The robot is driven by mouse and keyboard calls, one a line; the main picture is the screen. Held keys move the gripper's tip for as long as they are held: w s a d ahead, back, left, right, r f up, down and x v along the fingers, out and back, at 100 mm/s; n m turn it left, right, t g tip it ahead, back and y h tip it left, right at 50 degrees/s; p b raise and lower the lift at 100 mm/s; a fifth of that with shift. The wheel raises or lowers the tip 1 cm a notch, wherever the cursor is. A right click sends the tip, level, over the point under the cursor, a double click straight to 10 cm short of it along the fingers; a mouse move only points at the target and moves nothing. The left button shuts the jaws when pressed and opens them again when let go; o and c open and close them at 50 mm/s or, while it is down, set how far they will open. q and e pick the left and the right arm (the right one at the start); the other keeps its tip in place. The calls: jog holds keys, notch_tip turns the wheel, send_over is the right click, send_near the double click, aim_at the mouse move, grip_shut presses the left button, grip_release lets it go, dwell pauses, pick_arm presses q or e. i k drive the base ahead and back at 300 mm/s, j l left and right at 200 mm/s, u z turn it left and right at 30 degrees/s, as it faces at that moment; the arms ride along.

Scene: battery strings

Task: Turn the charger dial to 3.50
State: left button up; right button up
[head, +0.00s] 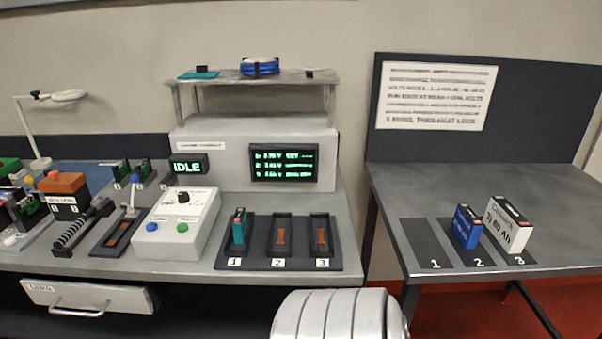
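The charger dial (183,197) is a small black knob on the sloped top of a white control box (170,235). Faint scale marks surround it, too small to read. A blue button (152,227) and a green button (181,229) sit below the dial. A small screen (188,165) behind the box reads IDLE. A larger screen (284,163) shows several lines of green text, too small to read surely. Neither of my grippers is in view, and nothing touches the dial.
A dark tray (256,263) with slots 1 to 3 stands right of the box; a teal cell (238,228) is in slot 1. Blue (466,227) and white (507,227) packs stand on the right table (400,189). Tools crowd the bench's left. A drawer (89,299) is below.

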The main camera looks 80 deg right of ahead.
aim_at(183, 197)
jog(key=z, duration=2.25)
